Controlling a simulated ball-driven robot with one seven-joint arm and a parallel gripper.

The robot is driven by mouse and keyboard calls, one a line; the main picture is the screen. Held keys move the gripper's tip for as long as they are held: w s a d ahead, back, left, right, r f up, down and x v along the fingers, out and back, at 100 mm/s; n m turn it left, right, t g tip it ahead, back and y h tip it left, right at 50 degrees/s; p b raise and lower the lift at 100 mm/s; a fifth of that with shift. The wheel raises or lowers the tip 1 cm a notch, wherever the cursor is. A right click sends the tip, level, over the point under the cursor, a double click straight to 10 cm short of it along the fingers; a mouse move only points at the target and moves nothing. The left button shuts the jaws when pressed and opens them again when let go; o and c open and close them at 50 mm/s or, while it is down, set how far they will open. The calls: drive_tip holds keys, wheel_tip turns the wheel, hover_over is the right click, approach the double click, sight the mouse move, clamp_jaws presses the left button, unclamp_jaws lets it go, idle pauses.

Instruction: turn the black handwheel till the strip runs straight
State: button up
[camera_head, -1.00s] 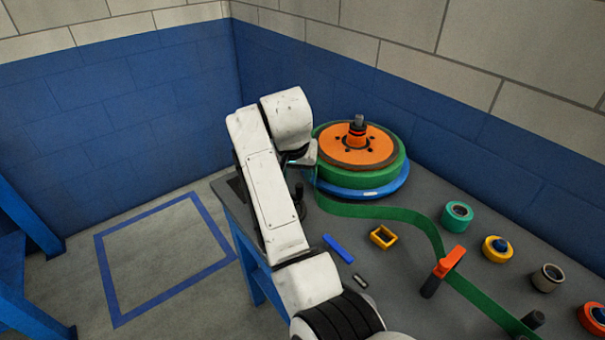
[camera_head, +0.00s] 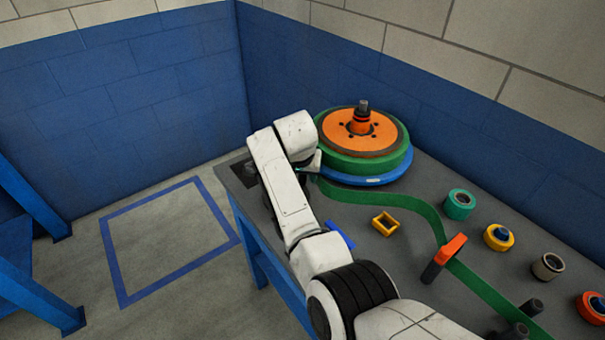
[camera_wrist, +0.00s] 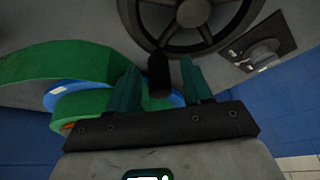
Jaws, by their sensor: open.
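The black handwheel (camera_wrist: 193,14) fills the top of the wrist view. Its dark handle (camera_wrist: 159,76) sticks out from the rim toward my camera, between my gripper's two green fingers. My gripper (camera_wrist: 160,68) is open, with a gap visible on each side of the handle. In the head view my arm hides most of the wheel and the gripper. The green strip (camera_head: 402,206) leaves the green roll (camera_head: 340,159), bows in a curve, bends sharply by the orange-topped post (camera_head: 448,252), then runs toward the lower right.
The roll has an orange disc (camera_head: 345,129) on top and a blue base (camera_head: 372,180). A yellow square piece (camera_head: 385,223), a blue bar (camera_head: 340,236) and several coloured rolls lie on the bench. A dark plate with a knob (camera_wrist: 262,52) sits beside the wheel.

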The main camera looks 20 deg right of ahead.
clamp_jaws()
idle(0.4)
drive_tip(key=shift+s+m, duration=0.15)
drive_tip(key=shift+m, duration=0.15)
drive_tip(key=m, duration=0.1)
drive_tip(key=s+m+h, duration=0.1)
drive_tip(key=shift+s+d+f+m+g+b, duration=0.1)
drive_tip(key=shift+s+d+m+g+b, duration=0.05)
drive_tip(key=shift+m+g+b, duration=0.2)
drive_tip(key=s+m+g+b, duration=0.1)
drive_tip(key=m, duration=0.1)
drive_tip(key=shift+s+m+h, duration=0.15)
drive_tip(key=shift+m+h, duration=0.2)
drive_tip(key=shift+h, duration=0.05)
drive_tip(key=shift+s+a+m+g+h+b, duration=0.25)
drive_tip(key=shift+s+m+g+b, duration=0.3)
drive_tip(key=shift+m, duration=0.65)
drive_tip(key=shift+s+a+m+g+h+b, duration=0.15)
drive_tip(key=shift+s+a+m+g+b, duration=0.15)
drive_tip(key=shift+s+m+b, duration=0.65)
drive_tip(key=shift+w+m, duration=0.35)
drive_tip(key=shift+w, duration=0.05)
